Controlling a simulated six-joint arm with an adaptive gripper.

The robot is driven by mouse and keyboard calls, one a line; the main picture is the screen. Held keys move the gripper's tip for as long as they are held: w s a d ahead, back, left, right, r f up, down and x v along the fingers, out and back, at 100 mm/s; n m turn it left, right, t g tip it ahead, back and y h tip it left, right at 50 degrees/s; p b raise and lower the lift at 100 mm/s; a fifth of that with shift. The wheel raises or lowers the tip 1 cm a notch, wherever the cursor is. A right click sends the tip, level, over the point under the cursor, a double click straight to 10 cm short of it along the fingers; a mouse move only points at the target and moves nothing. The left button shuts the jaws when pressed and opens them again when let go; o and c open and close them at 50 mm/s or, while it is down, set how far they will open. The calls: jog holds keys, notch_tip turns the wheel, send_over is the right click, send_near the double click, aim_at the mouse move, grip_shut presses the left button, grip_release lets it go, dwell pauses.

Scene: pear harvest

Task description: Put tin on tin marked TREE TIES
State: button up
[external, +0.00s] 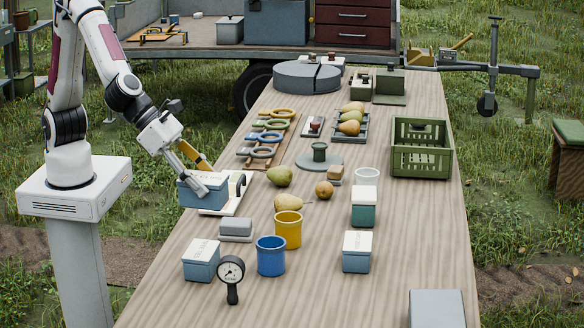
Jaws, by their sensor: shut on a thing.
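My gripper (203,183) is shut on a blue-grey tin (190,196) at the left edge of the table. The tin overlaps a white board in the picture; I cannot tell whether it touches it. A blue-grey tin with a white lettered lid (201,262) stands at the front left. Another blue-grey tin with a white lid (356,261) stands right of the middle, and a teal tin with a white lid (363,215) stands behind it. The lid lettering is too small to read, so I cannot tell which says TREE TIES.
A white board with a dark handle (238,190) lies beside my gripper. A grey block (236,229), blue cup (271,258), yellow cup (288,231) and dial gauge (231,273) stand near the front left tin. Pears (280,176) and a green crate (421,168) lie further back.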

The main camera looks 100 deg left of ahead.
aim_at(201, 249)
jog(key=shift+n, duration=0.3)
jog(key=s+a+f, duration=0.2)
jog(key=shift+s+a+f, duration=0.1)
jog(key=shift+f, duration=0.25)
jog(key=shift+y, duration=0.3)
jog(key=shift+o, duration=0.2)
jog(key=shift+f, duration=2.85)
jog(key=shift+c, duration=0.2)
jog(key=shift+f, duration=0.15)
jog(key=shift+f, duration=1.95)
jog(key=shift+f, duration=0.1)
